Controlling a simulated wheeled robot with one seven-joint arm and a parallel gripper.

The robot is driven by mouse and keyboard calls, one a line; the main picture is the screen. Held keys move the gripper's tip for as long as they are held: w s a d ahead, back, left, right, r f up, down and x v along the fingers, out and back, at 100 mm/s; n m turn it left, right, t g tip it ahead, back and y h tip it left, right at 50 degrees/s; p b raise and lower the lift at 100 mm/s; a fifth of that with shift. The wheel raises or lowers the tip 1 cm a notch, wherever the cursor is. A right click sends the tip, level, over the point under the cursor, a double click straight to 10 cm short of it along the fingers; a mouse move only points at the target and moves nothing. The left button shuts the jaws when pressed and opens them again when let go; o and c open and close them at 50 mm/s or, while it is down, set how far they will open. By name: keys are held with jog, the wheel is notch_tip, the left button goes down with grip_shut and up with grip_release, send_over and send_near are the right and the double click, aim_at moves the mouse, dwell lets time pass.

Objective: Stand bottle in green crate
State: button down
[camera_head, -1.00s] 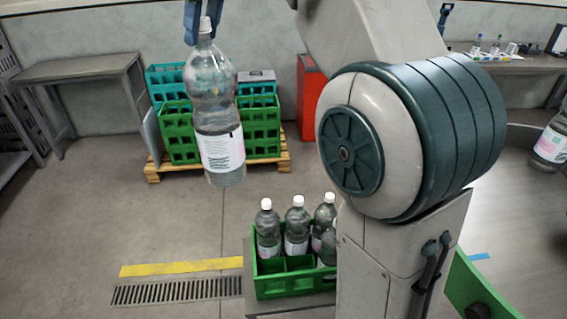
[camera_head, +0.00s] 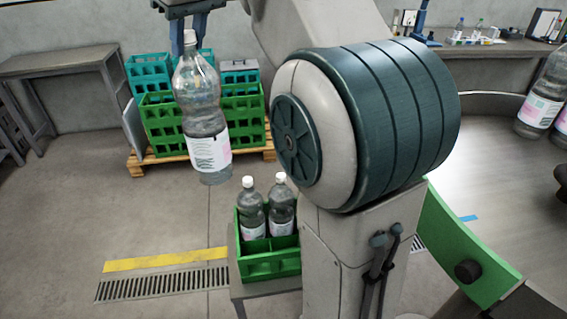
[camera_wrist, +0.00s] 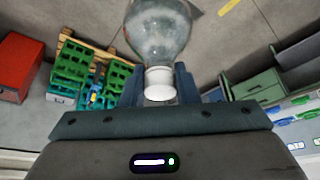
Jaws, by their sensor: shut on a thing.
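My gripper (camera_head: 188,38) is shut on the neck of a clear bottle (camera_head: 200,100) with a white cap and a white-and-pink label. The bottle hangs nearly upright, its base above and left of the green crate. In the wrist view the bottle (camera_wrist: 160,32) sits between the fingers of my gripper (camera_wrist: 168,92), cap toward the camera. The green crate (camera_head: 268,266) stands on a low grey stand. Two capped bottles (camera_head: 252,212) show upright in its back cells, and two front cells look empty. My arm hides the crate's right part.
A pallet (camera_head: 140,165) with stacked green and teal crates (camera_head: 150,72) stands behind. A grey table (camera_head: 58,62) is at the left. More bottles (camera_head: 538,105) stand at the far right. A yellow strip (camera_head: 165,260) and floor grate lie left of the crate.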

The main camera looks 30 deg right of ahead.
jog(key=s+d+f+m+h+b, duration=0.25)
jog(key=d+f+m+b, duration=0.35)
jog(key=d+f+b, duration=0.9)
jog(key=d+f, duration=0.3)
jog(key=f, duration=2.8)
jog(key=shift+f+t, duration=0.25)
jog(key=shift+t, duration=0.15)
jog(key=shift+d+f+b, duration=0.1)
jog(key=shift+f+b, duration=0.1)
jog(key=shift+b, duration=0.2)
jog(key=c, duration=1.1)
grip_release()
jog(key=shift+s, duration=0.1)
